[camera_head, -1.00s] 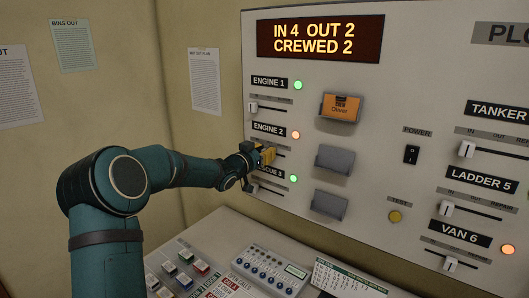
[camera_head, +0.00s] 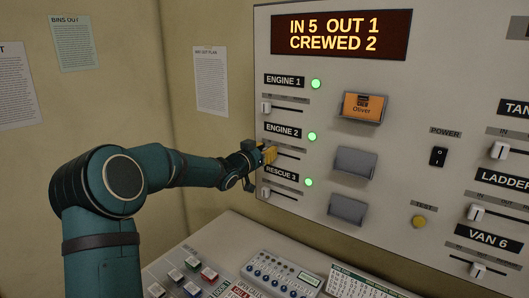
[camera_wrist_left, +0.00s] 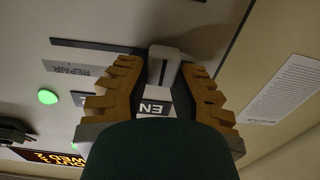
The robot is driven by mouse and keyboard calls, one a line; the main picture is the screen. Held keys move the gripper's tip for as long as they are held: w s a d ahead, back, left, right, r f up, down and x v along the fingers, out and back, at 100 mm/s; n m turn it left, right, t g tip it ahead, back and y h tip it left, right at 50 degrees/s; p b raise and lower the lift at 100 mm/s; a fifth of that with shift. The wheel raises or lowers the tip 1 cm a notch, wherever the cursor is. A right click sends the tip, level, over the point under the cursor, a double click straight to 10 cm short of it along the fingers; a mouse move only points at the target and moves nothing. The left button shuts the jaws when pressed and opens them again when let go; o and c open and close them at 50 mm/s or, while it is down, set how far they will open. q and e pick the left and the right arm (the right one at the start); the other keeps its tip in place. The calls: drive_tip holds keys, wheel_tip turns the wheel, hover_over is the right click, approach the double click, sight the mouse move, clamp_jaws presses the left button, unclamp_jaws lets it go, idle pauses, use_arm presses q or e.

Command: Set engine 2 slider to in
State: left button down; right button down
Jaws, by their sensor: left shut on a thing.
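The engine 2 slider track (camera_head: 289,157) runs under the ENGINE 2 label (camera_head: 283,131) on the upright panel. My left gripper (camera_head: 268,155) is at the left end of this track, the IN side, and hides the knob in the head view. In the left wrist view, its yellow-brown fingers are shut on the pale slider knob (camera_wrist_left: 163,62). The engine 2 light (camera_head: 312,136) is green. The display (camera_head: 341,35) reads IN 5, OUT 1, CREWED 2. My right gripper is not in view.
The engine 1 slider knob (camera_head: 266,107) is just above my gripper and the rescue 3 knob (camera_head: 266,192) just below. Grey card holders (camera_head: 356,162) stick out to the right. A desk with buttons (camera_head: 190,263) lies below.

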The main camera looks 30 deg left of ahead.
use_arm(q)
drive_tip(key=shift+a+r, duration=0.2)
drive_tip(key=shift+a, duration=0.25)
drive_tip(key=shift+d, duration=0.1)
drive_tip(key=c, duration=1)
unclamp_jaws()
drive_tip(key=shift+o, duration=1.3)
drive_tip(key=shift+w+f, duration=0.1)
drive_tip(key=shift+f, duration=0.05)
drive_tip(key=s+a, duration=0.1)
drive_tip(key=s, duration=1.1)
